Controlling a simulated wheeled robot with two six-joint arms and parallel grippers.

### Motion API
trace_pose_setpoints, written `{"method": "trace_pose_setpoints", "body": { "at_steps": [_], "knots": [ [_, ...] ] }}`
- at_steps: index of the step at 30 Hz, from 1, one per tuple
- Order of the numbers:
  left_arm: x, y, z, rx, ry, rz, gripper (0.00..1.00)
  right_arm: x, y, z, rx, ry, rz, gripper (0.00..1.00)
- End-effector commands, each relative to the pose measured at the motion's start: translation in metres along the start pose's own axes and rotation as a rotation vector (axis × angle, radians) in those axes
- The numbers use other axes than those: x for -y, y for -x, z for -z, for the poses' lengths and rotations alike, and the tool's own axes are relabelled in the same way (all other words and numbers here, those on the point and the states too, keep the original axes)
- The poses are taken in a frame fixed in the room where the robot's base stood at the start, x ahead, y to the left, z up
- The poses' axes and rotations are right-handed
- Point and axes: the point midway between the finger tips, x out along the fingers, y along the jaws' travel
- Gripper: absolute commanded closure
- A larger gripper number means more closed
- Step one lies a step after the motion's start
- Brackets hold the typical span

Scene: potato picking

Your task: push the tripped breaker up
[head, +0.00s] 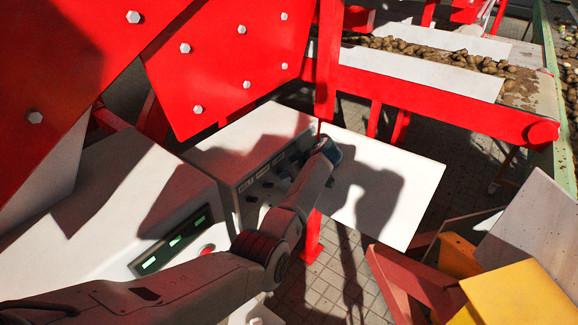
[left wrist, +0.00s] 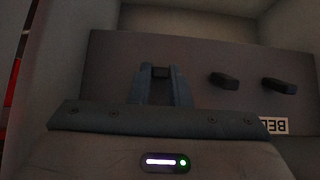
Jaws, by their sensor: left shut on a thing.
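In the head view an open grey electrical box shows a dark panel (head: 267,178) with a row of dark breaker levers and labels above them. In the left wrist view my left gripper (left wrist: 161,84) is shut on a dark breaker lever (left wrist: 160,72), mostly hidden between the fingers. Two more black levers (left wrist: 224,80) (left wrist: 279,86) stand free beside it. I cannot tell the held lever's position. My right gripper is in neither view.
The box's pale open door (head: 415,195) stands to the right of my forearm. A control box with green displays (head: 175,240) and a red button (head: 207,249) is at the left. Red machine frames and a potato conveyor (head: 420,75) stand behind; yellow parts are lower right.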

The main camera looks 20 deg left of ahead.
Motion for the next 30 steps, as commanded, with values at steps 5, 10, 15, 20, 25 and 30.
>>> {"method": "trace_pose_setpoints", "body": {
  "at_steps": [5, 10, 15, 20, 25, 30],
  "knots": [
    [0.0, 0.004, 0.007, 0.095, 0.0, 0.001, 1.0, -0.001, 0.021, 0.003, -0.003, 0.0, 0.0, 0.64],
    [0.0, 0.002, 0.008, 0.149, -0.001, 0.001, 1.0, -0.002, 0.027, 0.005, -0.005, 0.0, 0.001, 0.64],
    [0.0, 0.001, 0.008, 0.174, -0.001, 0.001, 1.0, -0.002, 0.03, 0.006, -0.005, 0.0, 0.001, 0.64],
    [0.0, 0.001, 0.007, 0.179, -0.001, 0.001, 1.0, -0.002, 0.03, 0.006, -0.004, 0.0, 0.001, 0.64],
    [0.0, 0.001, 0.007, 0.178, -0.001, 0.001, 1.0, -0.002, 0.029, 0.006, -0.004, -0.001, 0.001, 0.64],
    [0.0, 0.001, 0.007, 0.178, 0.0, 0.001, 0.64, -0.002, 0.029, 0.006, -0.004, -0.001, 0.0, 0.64]
  ]
}}
